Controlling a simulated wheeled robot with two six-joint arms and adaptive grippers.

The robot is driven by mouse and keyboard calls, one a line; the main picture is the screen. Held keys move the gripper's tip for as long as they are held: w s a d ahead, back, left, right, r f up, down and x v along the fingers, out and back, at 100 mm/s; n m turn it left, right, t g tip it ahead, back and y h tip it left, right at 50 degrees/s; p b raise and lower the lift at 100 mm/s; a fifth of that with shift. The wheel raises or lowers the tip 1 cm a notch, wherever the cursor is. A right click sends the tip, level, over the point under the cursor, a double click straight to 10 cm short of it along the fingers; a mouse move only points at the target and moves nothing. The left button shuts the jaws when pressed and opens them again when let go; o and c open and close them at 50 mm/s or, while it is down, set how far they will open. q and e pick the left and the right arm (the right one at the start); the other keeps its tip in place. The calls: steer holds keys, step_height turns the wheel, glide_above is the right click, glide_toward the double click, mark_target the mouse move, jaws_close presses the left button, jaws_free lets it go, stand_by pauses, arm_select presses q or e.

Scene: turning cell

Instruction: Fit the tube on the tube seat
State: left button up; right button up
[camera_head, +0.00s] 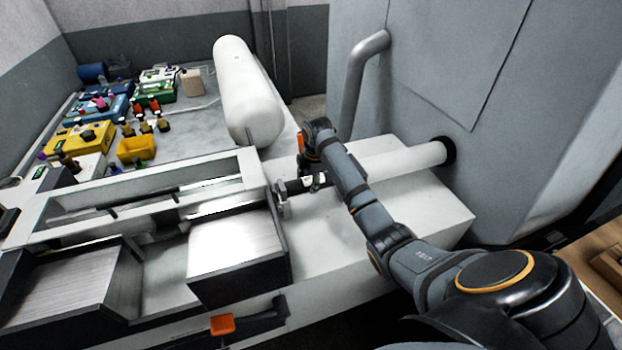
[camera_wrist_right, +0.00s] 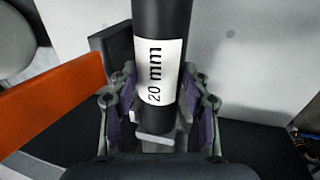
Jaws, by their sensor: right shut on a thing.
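The tube is black with a white label reading "20 mm" (camera_wrist_right: 160,75). In the right wrist view it runs down from the top edge to between my two fingers. My right gripper (camera_wrist_right: 160,112) is shut on it near its lower end. In the head view my right gripper (camera_head: 308,180) is partly hidden by its own arm. The dark tube (camera_head: 290,187) lies roughly level there, its left end close to a metal bracket (camera_head: 282,206) at the feeder's right end. I cannot tell whether they touch. I cannot tell for certain which part is the tube seat. My left gripper is not in view.
A pale horizontal cylinder (camera_head: 410,157) runs to a black ring (camera_head: 449,150) in the grey machine wall (camera_head: 440,75). A bent grey pipe (camera_head: 356,85) stands behind my arm. A large white cylinder (camera_head: 245,90) and several coloured trays lie at the back left.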

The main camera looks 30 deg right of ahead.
mark_target(311, 179)
steer(key=shift+f, duration=0.2)
stand_by(0.6)
steer(key=o, duration=1.5)
steer(key=shift+o, duration=0.7)
steer(key=o, duration=0.4)
steer(key=shift+w+d+r+v, duration=0.1)
steer(key=shift+w+v, duration=0.2)
steer(key=shift+v, duration=1)
steer(key=shift+w+d+r+v, duration=0.1)
steer(key=shift+w+v, duration=0.2)
steer(key=shift+v, duration=1)
steer(key=shift+w+v, duration=0.3)
steer(key=shift+v, duration=1)
